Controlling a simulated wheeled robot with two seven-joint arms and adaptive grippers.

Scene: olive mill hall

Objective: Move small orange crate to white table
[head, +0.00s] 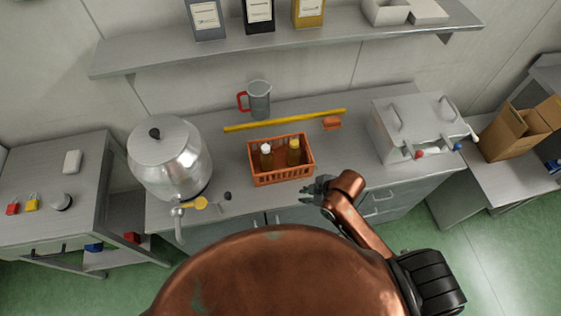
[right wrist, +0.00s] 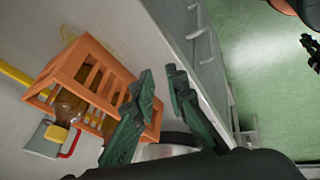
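The small orange crate (head: 283,176) stands on the grey metal counter, holding two bottles with amber contents, one white-capped and one yellow-capped. It fills the left of the right wrist view (right wrist: 100,55). My right gripper (head: 313,188) is just off the crate's front right corner. In the right wrist view its dark fingers (right wrist: 162,75) are apart, with nothing gripped between them and the crate beside them. A small dark finger-like part at that view's right edge may be my left gripper; the head view does not show it. No table looks plainly white.
A steel tank (head: 170,160) stands left of the crate, a jug (head: 259,100) and yellow bar (head: 285,121) behind it. A metal box (head: 410,130) is on the right. A grey side table (head: 95,175) at left has free room; a right-hand table (head: 515,180) holds a cardboard box (head: 515,130).

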